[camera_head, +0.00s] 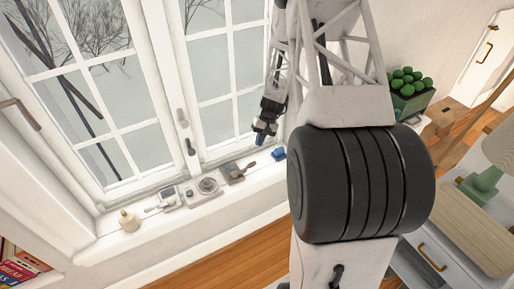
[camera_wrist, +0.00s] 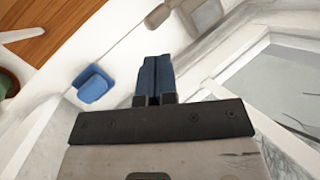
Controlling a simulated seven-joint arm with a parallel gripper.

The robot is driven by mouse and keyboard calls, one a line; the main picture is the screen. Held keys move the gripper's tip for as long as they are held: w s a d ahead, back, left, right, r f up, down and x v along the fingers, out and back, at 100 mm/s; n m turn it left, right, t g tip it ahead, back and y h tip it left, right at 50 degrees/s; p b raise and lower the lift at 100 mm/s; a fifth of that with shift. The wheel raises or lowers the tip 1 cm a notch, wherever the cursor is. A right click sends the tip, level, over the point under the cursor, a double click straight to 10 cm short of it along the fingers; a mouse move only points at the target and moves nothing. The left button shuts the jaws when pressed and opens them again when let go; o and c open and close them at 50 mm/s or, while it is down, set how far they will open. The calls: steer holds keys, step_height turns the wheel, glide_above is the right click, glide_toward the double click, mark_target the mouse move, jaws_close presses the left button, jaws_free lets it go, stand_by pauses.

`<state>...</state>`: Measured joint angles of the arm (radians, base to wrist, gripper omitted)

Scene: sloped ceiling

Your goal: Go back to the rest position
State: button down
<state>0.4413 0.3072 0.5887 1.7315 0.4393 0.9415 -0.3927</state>
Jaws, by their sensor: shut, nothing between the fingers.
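My gripper (camera_head: 260,138) hangs in front of the window, above the right part of the windowsill. Its two blue fingertips are pressed together in the wrist view (camera_wrist: 154,75), with nothing between them. A small blue object (camera_head: 279,153) lies on the sill just right of and below the fingertips; it also shows in the wrist view (camera_wrist: 93,83), left of the fingers and apart from them. My arm's dark joint hides part of the room behind it.
The windowsill (camera_head: 150,240) holds a cream bottle (camera_head: 129,220), a small silvery item (camera_head: 168,196), a round dial-like item (camera_head: 208,186) and a grey handled item (camera_head: 236,173). The window (camera_head: 100,95) stands close behind.

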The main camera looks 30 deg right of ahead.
steer(key=shift+w+d+r, duration=0.1)
steer(key=shift+d+r, duration=0.25)
steer(key=shift+r, duration=0.3)
steer(key=s+a+r+n+h, duration=0.1)
steer(key=s+a+r, duration=0.3)
steer(key=r, duration=0.5)
steer(key=s+a+r+t+h, duration=0.1)
steer(key=s+a+r, duration=0.2)
steer(key=a+r, duration=0.35)
steer(key=s+a+r+n+h, duration=0.1)
steer(key=s+a+r, duration=0.25)
steer(key=r, duration=0.75)
steer(key=s+a+r+t+h, duration=0.1)
steer(key=s+a+r, duration=0.2)
steer(key=s, duration=0.5)
steer(key=s+a+r+n+t, duration=0.1)
steer(key=s+a+r, duration=0.2)
steer(key=s, duration=0.5)
steer(key=s+a+r+n+t+h, duration=0.1)
steer(key=s+a+r, duration=0.3)
steer(key=s, duration=0.4)
steer(key=shift+s+r+t+h, duration=0.3)
steer(key=shift+s+r, duration=0.05)
steer(key=shift+r, duration=0.45)
